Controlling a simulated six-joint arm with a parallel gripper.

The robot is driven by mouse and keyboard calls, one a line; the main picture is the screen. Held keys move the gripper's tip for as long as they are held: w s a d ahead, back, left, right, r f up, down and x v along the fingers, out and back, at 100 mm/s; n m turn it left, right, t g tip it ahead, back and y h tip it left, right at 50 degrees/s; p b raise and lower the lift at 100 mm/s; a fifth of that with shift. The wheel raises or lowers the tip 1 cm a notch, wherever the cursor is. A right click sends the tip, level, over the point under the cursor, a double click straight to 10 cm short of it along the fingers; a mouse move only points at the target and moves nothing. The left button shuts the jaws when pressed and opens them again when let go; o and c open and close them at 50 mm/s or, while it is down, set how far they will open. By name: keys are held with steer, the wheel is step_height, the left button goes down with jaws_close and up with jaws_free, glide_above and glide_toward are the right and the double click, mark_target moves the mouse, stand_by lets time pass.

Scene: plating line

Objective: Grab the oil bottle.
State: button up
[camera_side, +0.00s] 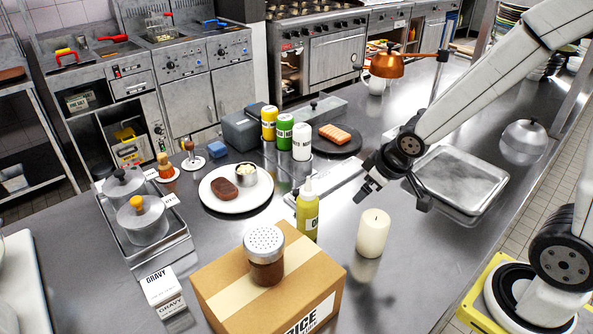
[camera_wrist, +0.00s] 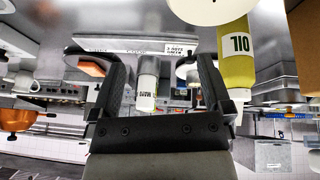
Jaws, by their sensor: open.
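The oil bottle (camera_side: 307,218) is yellow-green with a pale nozzle and stands upright between the cardboard box and the candle in the side view. In the wrist view the oil bottle (camera_wrist: 236,62), labelled OIL, appears upside down at the upper right, outside the right finger. My gripper (camera_side: 366,187) is above the counter, to the right of the bottle and apart from it. In the wrist view my gripper (camera_wrist: 149,57) has its fingers wide apart with nothing held; a white bottle (camera_wrist: 147,85) shows in the background between them.
A white candle (camera_side: 373,233) stands close right of the oil bottle. A cardboard box (camera_side: 215,289) with a shaker (camera_side: 265,257) on it stands in front. A metal tray (camera_side: 462,180) is at right.

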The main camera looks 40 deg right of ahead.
steer(key=w+d+n+t, duration=0.1)
steer(key=w+n+t, duration=0.15)
steer(key=w, duration=0.35)
steer(key=n+g+y, duration=0.4)
steer(key=n+y, duration=0.6)
steer(key=y, duration=0.4)
glide_toward(308, 203)
steer(key=f, duration=0.1)
steer(key=w+a+f, duration=0.1)
steer(key=shift+w+f, duration=0.25)
steer(key=shift+f, duration=0.15)
steer(key=shift+w+x, duration=0.1)
steer(key=shift+x, duration=1.85)
steer(key=shift+w+x, duration=0.15)
steer(key=shift+x, duration=1.8)
steer(key=shift+d+f, duration=0.1)
jaws_close()
